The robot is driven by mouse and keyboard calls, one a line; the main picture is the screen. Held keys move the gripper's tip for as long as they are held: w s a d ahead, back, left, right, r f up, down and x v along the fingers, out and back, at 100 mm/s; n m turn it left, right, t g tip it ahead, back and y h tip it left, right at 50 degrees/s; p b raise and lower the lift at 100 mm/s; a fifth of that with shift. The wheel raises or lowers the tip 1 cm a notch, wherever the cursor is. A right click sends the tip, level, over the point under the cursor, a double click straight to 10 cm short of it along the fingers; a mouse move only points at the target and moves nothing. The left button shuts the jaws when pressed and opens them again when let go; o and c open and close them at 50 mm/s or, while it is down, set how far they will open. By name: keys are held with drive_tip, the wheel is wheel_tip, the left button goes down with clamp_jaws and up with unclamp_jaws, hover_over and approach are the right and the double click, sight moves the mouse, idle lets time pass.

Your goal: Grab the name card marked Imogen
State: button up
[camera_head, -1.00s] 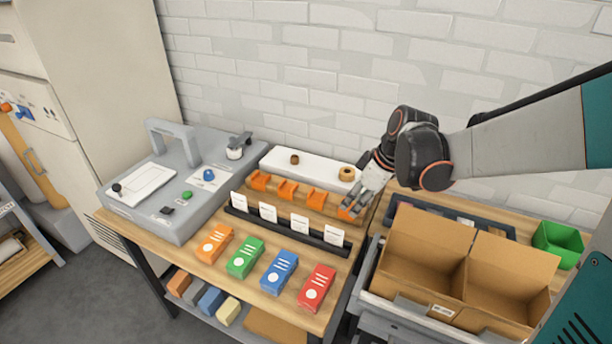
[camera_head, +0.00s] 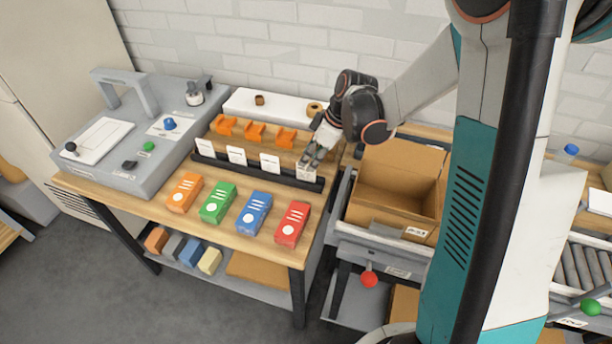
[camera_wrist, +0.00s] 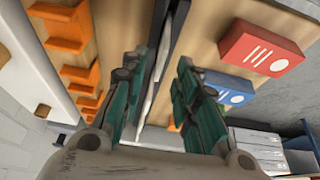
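Several white name cards stand upright in a black slotted rail (camera_head: 250,170) on the wooden table. Their writing is too small to read, so I cannot tell which one says Imogen. My gripper (camera_head: 313,157) is at the rightmost card (camera_head: 306,174), partly over its top. In the wrist view my gripper (camera_wrist: 160,85) is open, its two green-padded fingers apart. A thin white card (camera_wrist: 149,100) shows nearly edge-on between them. I see no clear contact on both sides.
Orange, green, blue and red boxes (camera_head: 292,223) lie in front of the rail. Orange holders (camera_head: 255,132) sit behind it. A grey machine (camera_head: 130,130) stands left, and an open cardboard box (camera_head: 395,190) stands right.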

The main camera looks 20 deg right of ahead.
sight(306, 167)
drive_tip(key=b+x, duration=0.2)
drive_tip(key=x, duration=0.3)
drive_tip(key=shift+s+d+f, duration=0.1)
drive_tip(key=shift+s, duration=0.05)
clamp_jaws()
